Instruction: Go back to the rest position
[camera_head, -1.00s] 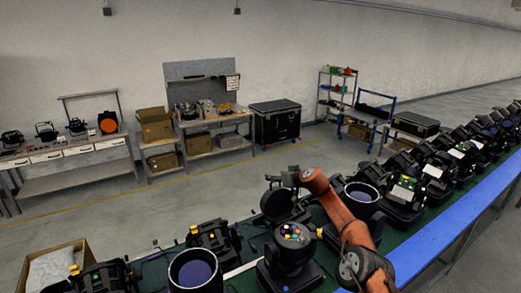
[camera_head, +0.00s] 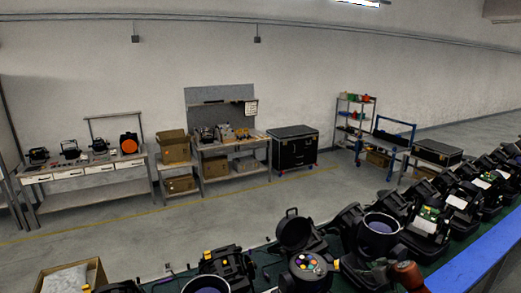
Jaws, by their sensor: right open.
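My right arm's orange link shows at the bottom edge, right of centre. My right gripper (camera_head: 368,272) is a dark shape just left of it, low over the conveyor and open, with nothing seen in it. It overlaps the dark lamp parts, so its fingertips are hard to make out. An open par can with coloured round parts (camera_head: 309,265) stands to its left. A par can with a dark round opening (camera_head: 381,225) stands just behind it. My left gripper is not in view.
The green conveyor (camera_head: 262,268) carries a row of black par cans, with a blue rail (camera_head: 478,262) on its near side. An open cardboard box (camera_head: 97,272) stands at the lower left. Workbenches, a black case (camera_head: 294,150) and shelves stand along the wall, with free floor before them.

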